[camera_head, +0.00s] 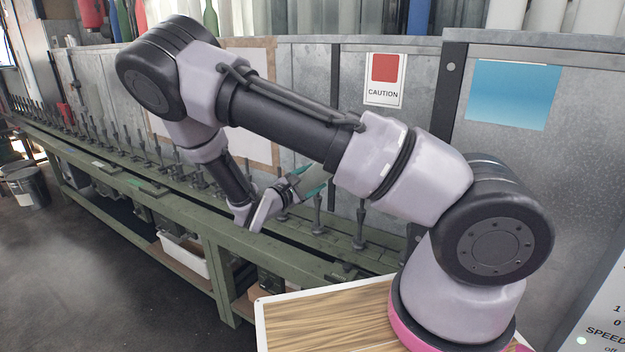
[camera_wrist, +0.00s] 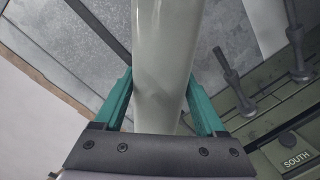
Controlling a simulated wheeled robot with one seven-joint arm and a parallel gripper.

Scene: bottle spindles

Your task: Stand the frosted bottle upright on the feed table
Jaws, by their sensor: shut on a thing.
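The frosted bottle (camera_wrist: 162,60) is a pale, cloudy cylinder between the teal fingers of my gripper (camera_wrist: 160,78) in the wrist view. It runs out of the top of that view, so its far end is hidden there. In the head view my gripper (camera_head: 306,182) is shut on the bottle (camera_head: 314,179), above the green spindle bench; the bottle looks small and tilted there, partly covered by the fingers. A wood-topped table (camera_head: 325,322) with a pale rim, apparently the feed table, stands at the bottom middle, partly behind my arm.
A long green bench (camera_head: 235,240) carries a row of upright dark spindles (camera_head: 359,225), some close to my gripper. Grey metal panels with a caution sign (camera_head: 384,80) stand behind it. A white bin (camera_head: 184,256) sits under the bench. The visible wood top is bare.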

